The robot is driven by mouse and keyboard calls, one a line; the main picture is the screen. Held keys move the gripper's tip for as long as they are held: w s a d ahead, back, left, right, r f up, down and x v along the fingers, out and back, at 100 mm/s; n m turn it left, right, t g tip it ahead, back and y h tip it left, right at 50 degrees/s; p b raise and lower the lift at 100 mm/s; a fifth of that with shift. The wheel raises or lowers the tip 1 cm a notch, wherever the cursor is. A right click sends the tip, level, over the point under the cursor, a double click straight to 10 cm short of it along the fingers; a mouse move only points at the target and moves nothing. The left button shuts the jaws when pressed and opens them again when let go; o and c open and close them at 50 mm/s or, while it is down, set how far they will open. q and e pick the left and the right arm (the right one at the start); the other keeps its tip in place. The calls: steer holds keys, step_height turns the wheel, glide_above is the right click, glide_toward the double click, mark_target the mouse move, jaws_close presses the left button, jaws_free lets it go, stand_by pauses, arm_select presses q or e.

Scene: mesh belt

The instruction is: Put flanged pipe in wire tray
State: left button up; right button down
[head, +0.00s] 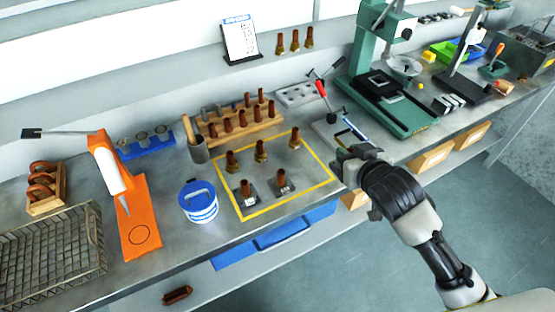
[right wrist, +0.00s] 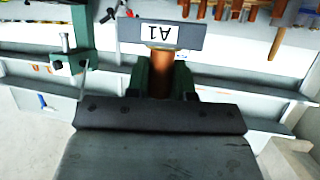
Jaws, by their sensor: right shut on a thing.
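My right gripper (head: 345,165) is shut on a flanged pipe, just right of the yellow-outlined area. In the right wrist view the copper-coloured pipe (right wrist: 160,82) sits between the fingers (right wrist: 161,80), with a dark plate (right wrist: 190,36) bearing a white "A1" label at its far end. In the head view the held pipe is largely hidden by the gripper. The wire tray (head: 97,240) is a mesh basket at the far left front of the bench; its visible inside looks empty. My left gripper is not in view.
Several copper pipe pieces (head: 246,186) stand inside the yellow outline (head: 247,217). Between there and the tray stand a blue-and-white tub (head: 199,208) and an orange press (head: 139,222). A wooden rack (head: 240,132) of pipes stands behind. A green stand (head: 390,105) is at the right.

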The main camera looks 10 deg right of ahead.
steer(key=w+a+f, duration=0.2)
steer(key=w+a+f+p, duration=0.1)
steer(key=w+a+f, duration=0.1)
steer(key=w+a, duration=0.1)
steer(key=w+a+f, duration=0.2)
steer(key=w+a, duration=0.1)
steer(key=shift+f, duration=0.25)
step_height(320, 180, down, 4)
steer(key=shift+a+r+p, duration=0.1)
steer(key=shift+p, duration=0.35)
steer(key=shift+w+f, duration=0.1)
steer(key=shift+f, duration=0.1)
steer(key=shift+f, duration=0.2)
steer(key=c, duration=1)
jaws_free()
